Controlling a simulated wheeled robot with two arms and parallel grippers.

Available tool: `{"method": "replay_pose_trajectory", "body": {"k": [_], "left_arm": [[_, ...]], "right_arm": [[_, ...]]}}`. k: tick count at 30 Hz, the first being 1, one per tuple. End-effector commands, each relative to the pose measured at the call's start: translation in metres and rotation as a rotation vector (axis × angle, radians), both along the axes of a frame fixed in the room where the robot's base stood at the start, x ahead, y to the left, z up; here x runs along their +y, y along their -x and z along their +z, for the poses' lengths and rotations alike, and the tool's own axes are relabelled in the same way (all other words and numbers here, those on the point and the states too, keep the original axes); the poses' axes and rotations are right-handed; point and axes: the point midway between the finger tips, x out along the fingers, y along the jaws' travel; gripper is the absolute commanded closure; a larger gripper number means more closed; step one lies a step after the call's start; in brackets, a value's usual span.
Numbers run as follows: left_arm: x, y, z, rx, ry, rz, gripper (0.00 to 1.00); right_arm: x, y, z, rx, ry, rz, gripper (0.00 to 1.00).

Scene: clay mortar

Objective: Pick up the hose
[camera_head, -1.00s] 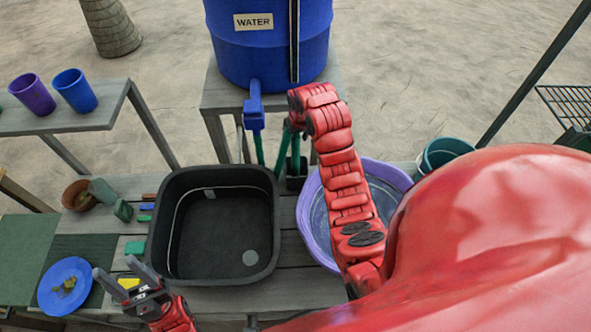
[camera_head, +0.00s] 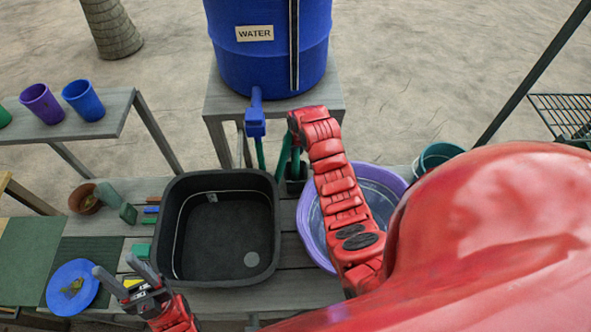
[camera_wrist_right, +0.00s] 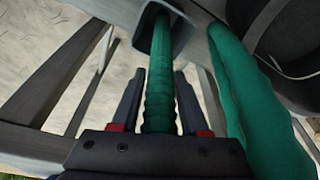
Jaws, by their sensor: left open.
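A green hose (camera_wrist_right: 160,80) hangs below the blue tap (camera_head: 255,122) of the water barrel. In the right wrist view it runs down between the two dark fingers of my right gripper (camera_wrist_right: 160,100). I cannot tell whether both fingers press on it. In the head view my right arm reaches toward the hose, and the right fingers are hidden behind the arm. A second green length (camera_wrist_right: 250,100) passes to the right, outside the fingers. My left gripper (camera_head: 120,272) is open and empty over the bench near the blue plate.
The blue water barrel (camera_head: 268,60) stands on a wooden stand. A black basin (camera_head: 275,230) and a purple tub (camera_head: 310,215) of water sit on the bench. A blue plate (camera_head: 88,298), a clay pot (camera_head: 76,192) and sponges lie at left. Cups stand on a side table (camera_head: 80,128).

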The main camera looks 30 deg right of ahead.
Motion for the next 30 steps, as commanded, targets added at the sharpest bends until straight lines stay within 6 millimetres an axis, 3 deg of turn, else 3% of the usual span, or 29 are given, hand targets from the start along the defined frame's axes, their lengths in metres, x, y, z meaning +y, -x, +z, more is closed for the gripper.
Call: {"method": "replay_pose_trajectory", "body": {"k": [1, 7, 22, 26, 30], "left_arm": [[0.0, 0.0, 0.0, 0.0, 0.0, 0.0, 0.5], [0.0, 0.0, 0.0, 0.0, 0.0, 0.0, 0.5], [0.0, 0.0, -0.008, 0.0, 0.0, 0.0, 0.5], [0.0, 0.0, -0.017, 0.0, 0.0, 0.0, 0.5], [0.0, 0.0, -0.033, 0.0, 0.0, 0.0, 0.5]], "right_arm": [[0.0, 0.0, 0.0, 0.0, 0.0, 0.0, 0.66], [0.0, 0.0, 0.0, 0.0, 0.0, 0.0, 1.0], [0.0, -0.001, 0.009, -0.002, -0.001, 0.0, 1.0], [-0.001, -0.001, 0.024, -0.005, 0.0, 0.0, 1.0], [-0.001, -0.002, 0.053, -0.011, 0.003, 0.0, 1.0]]}}
